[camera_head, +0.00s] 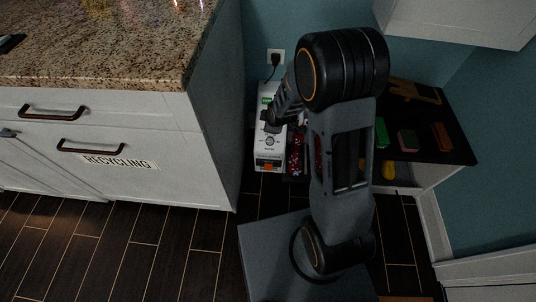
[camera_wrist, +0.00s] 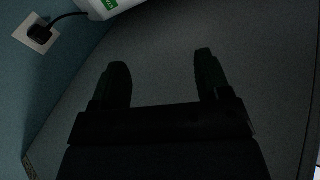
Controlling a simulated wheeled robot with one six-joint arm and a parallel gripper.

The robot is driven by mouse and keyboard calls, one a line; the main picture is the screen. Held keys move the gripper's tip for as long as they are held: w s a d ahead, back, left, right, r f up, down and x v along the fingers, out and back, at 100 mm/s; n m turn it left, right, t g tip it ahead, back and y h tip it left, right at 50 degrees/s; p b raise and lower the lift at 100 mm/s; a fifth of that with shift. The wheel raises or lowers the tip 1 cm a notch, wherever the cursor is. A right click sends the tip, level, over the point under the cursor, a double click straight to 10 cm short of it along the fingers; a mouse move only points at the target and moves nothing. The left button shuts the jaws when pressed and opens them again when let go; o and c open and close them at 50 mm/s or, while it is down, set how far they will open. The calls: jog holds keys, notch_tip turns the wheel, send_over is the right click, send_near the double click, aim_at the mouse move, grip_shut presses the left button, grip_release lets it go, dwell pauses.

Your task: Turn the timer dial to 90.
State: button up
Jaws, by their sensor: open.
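A white panel-like device (camera_head: 262,152) stands at the gap between the counter and the dark shelf, with a green patch near its top and an orange part at its bottom. A small round dial (camera_head: 269,141) shows on its face; its setting is too small to read. My gripper (camera_head: 272,125) is in front of the device, just above the dial in the picture, and partly covers the panel. In the wrist view my gripper (camera_wrist: 160,64) is open with nothing between its fingers. Only a corner of the white device (camera_wrist: 112,6) with a green label shows there; the dial is not visible.
A wall outlet with a black plug (camera_head: 275,58) is above the device. A granite counter (camera_head: 110,45) is on the left. On the right a dark shelf (camera_head: 455,140) holds green, pink and orange blocks. A white cabinet (camera_head: 460,20) overhangs at upper right.

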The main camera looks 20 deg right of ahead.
aim_at(269, 141)
notch_tip(269, 141, down, 18)
jog(key=w+d+n+t+b, duration=0.1)
jog(key=w+d+n+b, duration=0.1)
jog(key=n+b, duration=0.3)
jog(key=shift+m+h, duration=0.3)
jog(key=shift+m, duration=0.2)
jog(key=b+x, duration=0.2)
jog(key=x, duration=0.2)
jog(key=b+x, duration=0.3)
jog(key=x, duration=0.2)
jog(key=b+x, duration=0.2)
jog(key=x, duration=0.2)
jog(key=shift+w+a+f, duration=0.15)
jog(key=shift+w+a, duration=0.1)
jog(key=c, duration=0.9)
